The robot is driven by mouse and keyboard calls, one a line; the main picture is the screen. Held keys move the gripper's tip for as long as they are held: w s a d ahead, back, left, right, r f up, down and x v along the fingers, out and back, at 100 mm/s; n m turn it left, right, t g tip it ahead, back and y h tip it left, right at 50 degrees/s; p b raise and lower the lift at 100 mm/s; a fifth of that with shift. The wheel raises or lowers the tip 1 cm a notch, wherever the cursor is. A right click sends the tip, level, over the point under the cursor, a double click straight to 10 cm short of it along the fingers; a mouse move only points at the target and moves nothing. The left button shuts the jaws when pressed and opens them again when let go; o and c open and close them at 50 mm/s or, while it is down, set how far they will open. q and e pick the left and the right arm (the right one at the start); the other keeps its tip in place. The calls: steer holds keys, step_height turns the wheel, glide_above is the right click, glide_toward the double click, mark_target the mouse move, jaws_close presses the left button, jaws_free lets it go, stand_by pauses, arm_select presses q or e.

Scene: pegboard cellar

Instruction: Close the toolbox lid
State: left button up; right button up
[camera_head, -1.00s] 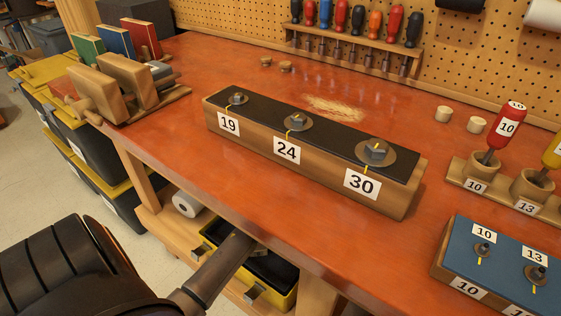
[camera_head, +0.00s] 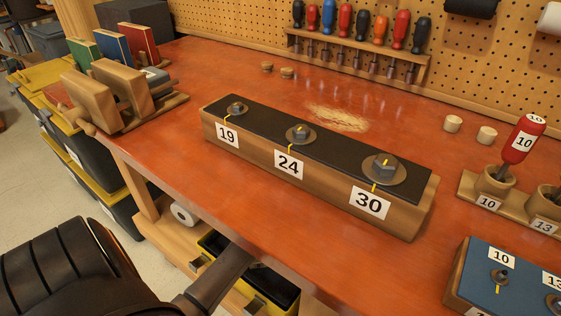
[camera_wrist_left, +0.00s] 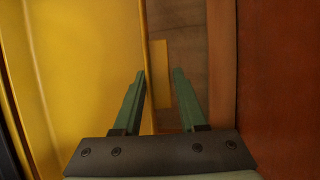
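An open black-and-yellow box, which looks like the toolbox (camera_head: 276,284), sits on the shelf under the workbench in the head view. The bench edge and my left arm cover part of it, and its lid cannot be made out there. My left arm reaches down over this box, and its gripper is mostly hidden in that view. In the left wrist view my left gripper (camera_wrist_left: 160,82) is open, its two green fingers apart. A large yellow panel (camera_wrist_left: 85,70) lies close along its left side; I cannot tell if this is the lid. My right gripper is out of view.
The red bench top (camera_head: 170,150) overhangs the shelf. On it stand a long block (camera_head: 300,172) with numbered bolts and a blue bolt block (camera_head: 485,262). A white roll (camera_head: 184,214) lies on the shelf. Black-and-yellow boxes (camera_head: 50,130) stand at the left.

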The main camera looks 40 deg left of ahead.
arm_select(q)
steer(key=c, duration=0.6)
steer(key=shift+r, duration=0.1)
steer(key=shift+w+r, duration=0.15)
stand_by(0.6)
